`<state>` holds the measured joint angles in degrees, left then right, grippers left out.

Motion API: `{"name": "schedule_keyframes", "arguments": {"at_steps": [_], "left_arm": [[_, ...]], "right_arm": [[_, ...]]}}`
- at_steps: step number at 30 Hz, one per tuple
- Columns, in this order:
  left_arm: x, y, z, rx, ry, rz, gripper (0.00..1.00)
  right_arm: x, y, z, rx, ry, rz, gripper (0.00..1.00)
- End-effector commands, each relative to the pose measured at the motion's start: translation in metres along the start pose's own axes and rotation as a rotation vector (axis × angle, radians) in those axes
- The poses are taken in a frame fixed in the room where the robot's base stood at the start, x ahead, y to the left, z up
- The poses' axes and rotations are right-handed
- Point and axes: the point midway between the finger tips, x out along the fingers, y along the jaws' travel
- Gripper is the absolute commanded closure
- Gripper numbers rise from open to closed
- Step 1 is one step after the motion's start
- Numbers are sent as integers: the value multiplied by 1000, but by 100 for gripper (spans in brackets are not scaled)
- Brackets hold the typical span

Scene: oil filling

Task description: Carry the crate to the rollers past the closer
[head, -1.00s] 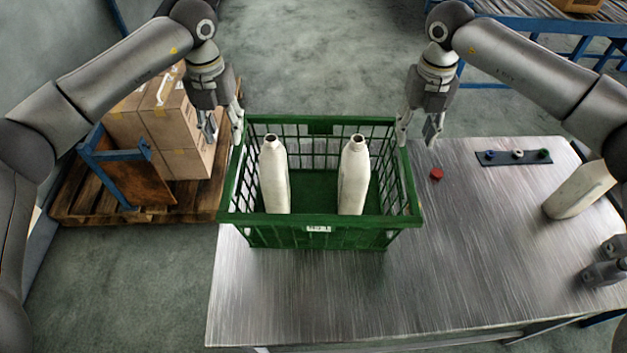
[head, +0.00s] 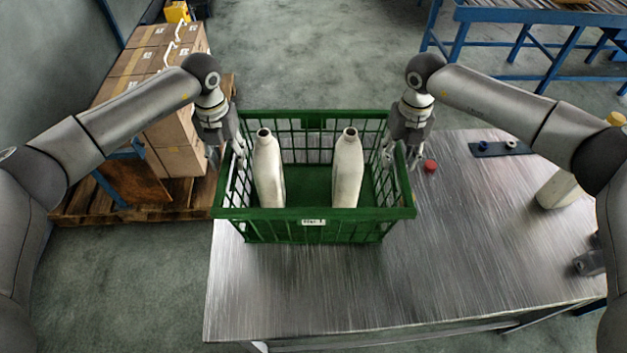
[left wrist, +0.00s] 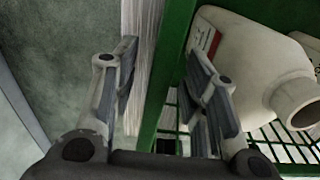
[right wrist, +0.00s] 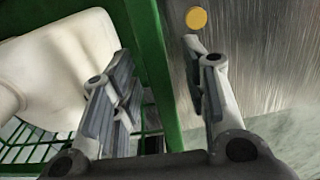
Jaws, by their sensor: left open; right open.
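The green crate (head: 315,229) stands on the left part of the metal table and holds two white bottles without caps, one on the left (head: 268,172) and one on the right (head: 347,170). My left gripper (head: 226,160) is at the crate's left wall; in the left wrist view its open fingers (left wrist: 165,95) stand on either side of the green rim (left wrist: 170,70). My right gripper (head: 401,157) is at the right wall; in the right wrist view its open fingers (right wrist: 165,95) straddle the rim (right wrist: 150,50). Neither gripper visibly grips the rim.
A red cap (head: 430,166) lies on the table (head: 450,270) just right of the crate. A dark strip with caps (head: 495,149) and another bottle (head: 558,190) are further right. Boxes on a pallet (head: 75,205) stand at the left. Blue-framed rollers (head: 545,14) are at the back right.

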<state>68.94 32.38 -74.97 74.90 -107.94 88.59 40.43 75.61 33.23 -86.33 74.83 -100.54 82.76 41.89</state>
Motion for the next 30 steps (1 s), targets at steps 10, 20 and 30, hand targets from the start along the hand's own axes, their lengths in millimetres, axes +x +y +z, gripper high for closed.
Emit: {"name": "schedule_keyframes", "arguments": {"at_steps": [10, 20, 30], "left_arm": [[6, 0, 0, 0, 0, -1, 59], [6, 0, 0, 0, 0, -1, 95], [5, 0, 0, 0, -1, -1, 100]], "right_arm": [[6, 0, 0, 0, 0, 0, 59], [6, 0, 0, 0, 0, 0, 95], [6, 0, 0, 0, 0, 0, 100]]}}
